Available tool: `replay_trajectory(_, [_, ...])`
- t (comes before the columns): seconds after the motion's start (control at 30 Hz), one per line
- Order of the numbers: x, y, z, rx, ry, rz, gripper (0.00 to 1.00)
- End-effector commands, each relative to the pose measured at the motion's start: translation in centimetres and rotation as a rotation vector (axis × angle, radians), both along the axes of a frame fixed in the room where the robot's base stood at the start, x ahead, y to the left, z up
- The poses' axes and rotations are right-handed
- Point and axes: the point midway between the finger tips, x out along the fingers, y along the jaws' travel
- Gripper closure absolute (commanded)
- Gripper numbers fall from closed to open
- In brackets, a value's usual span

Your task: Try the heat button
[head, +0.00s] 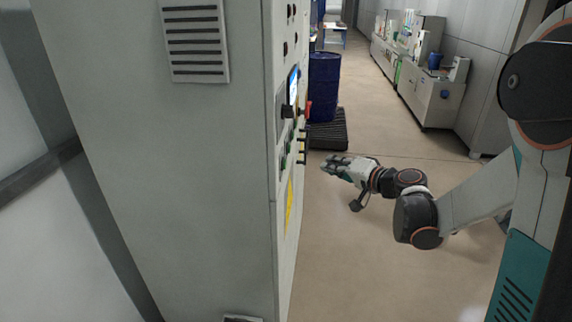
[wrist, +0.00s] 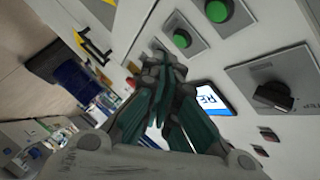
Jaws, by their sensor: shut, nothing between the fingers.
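The grey control cabinet (head: 165,130) stands at the left in the head view, its control face seen almost edge-on. In the wrist view this face carries a green button (wrist: 217,11), a second green button (wrist: 182,40), a black rotary knob (wrist: 275,93) and a lit screen (wrist: 210,97). I cannot read which button is the heat one. My gripper (head: 325,166) is shut and empty, just right of the control face, with a small gap in the head view. In the wrist view my gripper (wrist: 162,66) covers part of the panel near the second green button.
A red handle (head: 308,109) juts from the cabinet face. A blue barrel (head: 324,85) and a dark pallet (head: 328,130) stand behind my gripper. Benches (head: 430,85) line the far right wall. The floor (head: 345,245) right of the cabinet is clear.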

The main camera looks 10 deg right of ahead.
Motion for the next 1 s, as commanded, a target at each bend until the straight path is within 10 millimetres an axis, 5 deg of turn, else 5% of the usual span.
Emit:
replay_trajectory(0.6, [2.2, 6.9, 0.0, -0.001, 0.000, 0.002, 1.00])
replay_trajectory(1.0, [2.6, 8.0, 0.0, 0.000, 0.000, 0.000, 1.00])
